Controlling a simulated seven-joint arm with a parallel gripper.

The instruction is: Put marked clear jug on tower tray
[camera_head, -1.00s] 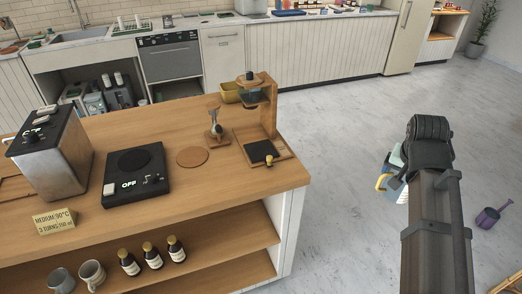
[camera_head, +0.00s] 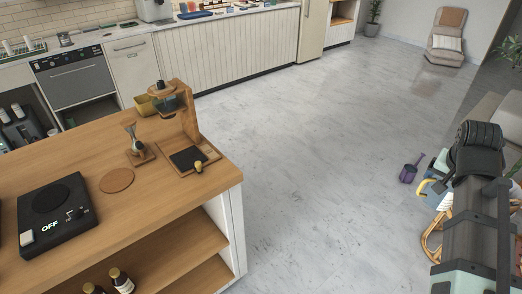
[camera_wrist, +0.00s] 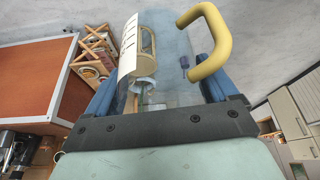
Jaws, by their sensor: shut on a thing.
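My gripper (camera_wrist: 157,95) is shut on a clear jug (camera_wrist: 181,50) with a yellow handle and a white marked label. Its blue fingers sit on either side of the jug in the wrist view. In the head view, the arm hides most of the jug, with its yellow handle (camera_head: 425,187) showing at the right, over the floor and well away from the cart. The wooden tower (camera_head: 190,115) stands at the cart's right end. The tower tray (camera_head: 213,153) at its foot has a dark pad and a small yellow-topped item at its front edge.
The wooden cart top (camera_head: 90,155) holds a black OFF scale or burner (camera_head: 57,213), a round cork mat (camera_head: 117,180) and a small stand (camera_head: 138,150) left of the tower. A purple watering can (camera_head: 410,170) is on the floor. Open floor lies between cart and arm.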

